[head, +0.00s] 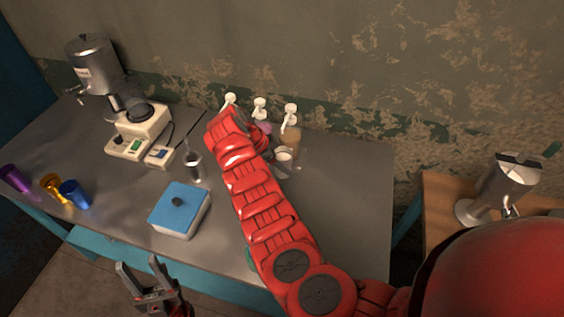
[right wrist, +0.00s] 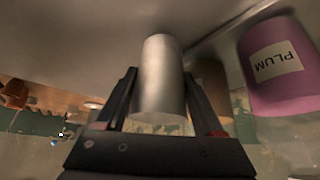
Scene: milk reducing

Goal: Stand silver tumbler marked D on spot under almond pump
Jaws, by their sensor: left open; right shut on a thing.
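In the right wrist view my right gripper (right wrist: 160,75) is shut on a plain silver tumbler (right wrist: 158,80). No letter shows on the side facing the camera. A purple bottle labelled PLUM (right wrist: 280,65) is close by on the right, and a brownish bottle (right wrist: 211,85) is partly hidden behind a finger. In the head view my red right arm hides its gripper and the tumbler. Three white pump heads, left (head: 229,100), middle (head: 260,104) and right (head: 290,111), stand near the wall; no almond label is readable. My left gripper (head: 139,263) is open and empty before the table.
A silver cup (head: 193,166) and a blue-lidded box (head: 180,208) stand left of my arm. A cream machine (head: 140,130), steel dispenser (head: 95,65) and purple (head: 15,179), yellow (head: 53,186) and blue (head: 75,193) cups are farther left. The table's front right is clear.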

